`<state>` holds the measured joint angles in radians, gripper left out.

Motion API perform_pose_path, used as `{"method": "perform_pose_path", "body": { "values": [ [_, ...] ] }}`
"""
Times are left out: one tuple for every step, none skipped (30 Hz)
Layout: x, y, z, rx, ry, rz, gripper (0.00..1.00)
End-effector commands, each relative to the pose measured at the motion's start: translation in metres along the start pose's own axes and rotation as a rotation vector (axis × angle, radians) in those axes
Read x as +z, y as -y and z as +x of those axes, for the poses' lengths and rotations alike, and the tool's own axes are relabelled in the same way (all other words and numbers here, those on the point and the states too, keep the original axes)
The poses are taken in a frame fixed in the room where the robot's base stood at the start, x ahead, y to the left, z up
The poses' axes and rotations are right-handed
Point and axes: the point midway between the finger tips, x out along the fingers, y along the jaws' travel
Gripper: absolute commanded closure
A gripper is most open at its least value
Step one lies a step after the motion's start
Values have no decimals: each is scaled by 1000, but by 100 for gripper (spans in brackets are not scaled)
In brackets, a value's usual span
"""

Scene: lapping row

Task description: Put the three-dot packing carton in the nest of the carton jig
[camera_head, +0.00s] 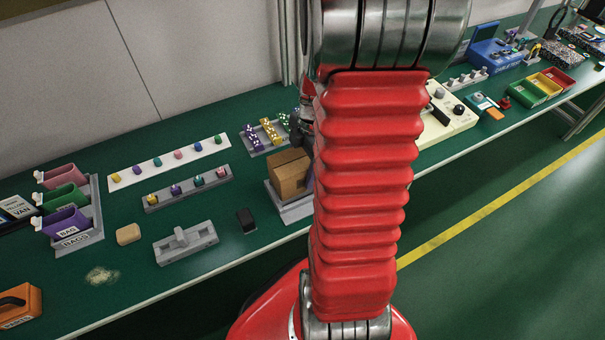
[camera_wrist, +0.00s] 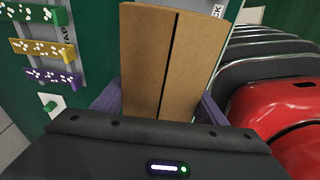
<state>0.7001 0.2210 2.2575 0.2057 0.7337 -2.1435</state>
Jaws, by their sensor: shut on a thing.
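The packing carton (camera_head: 290,175) is a plain brown cardboard box; it also shows in the wrist view (camera_wrist: 148,60), with a dark seam along its top. No dots can be made out on its visible faces. My gripper (camera_wrist: 160,98) is shut on the carton, with a purple finger at each side. In the head view the gripper is mostly hidden behind my red arm. A grey jig (camera_head: 296,212) lies under and around the carton's foot. I cannot tell whether the carton rests in its nest or is held just above it.
A grey tray with purple, yellow and green dotted pieces (camera_head: 267,132) stands just behind the carton. A small black block (camera_head: 246,220) and a grey fixture (camera_head: 185,243) lie to the left. A cream box (camera_head: 447,115) stands right of my arm. The bench's front edge is close to the jig.

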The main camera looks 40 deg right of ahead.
Motion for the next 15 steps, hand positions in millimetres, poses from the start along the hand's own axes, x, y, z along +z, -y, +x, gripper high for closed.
{"method": "perform_pose_path", "body": {
  "values": [
    [0,1,4,-2,-1,0,58],
    [1,1,7,-2,-1,0,58],
    [2,1,12,-3,-1,1,58],
    [2,1,16,-4,-1,1,58],
    [3,1,19,-3,-1,1,58],
    [4,1,24,-3,-1,1,58],
    [4,1,27,-3,-1,1,58],
    [4,1,30,-3,-1,1,58],
    [5,1,32,-2,0,1,58],
    [5,1,34,-1,0,0,58],
    [5,0,34,-1,0,0,58],
    [5,0,35,-1,0,0,58],
    [5,0,35,0,0,0,58],
    [5,0,34,0,0,0,58],
    [5,0,34,0,0,0,58]
  ]
}}
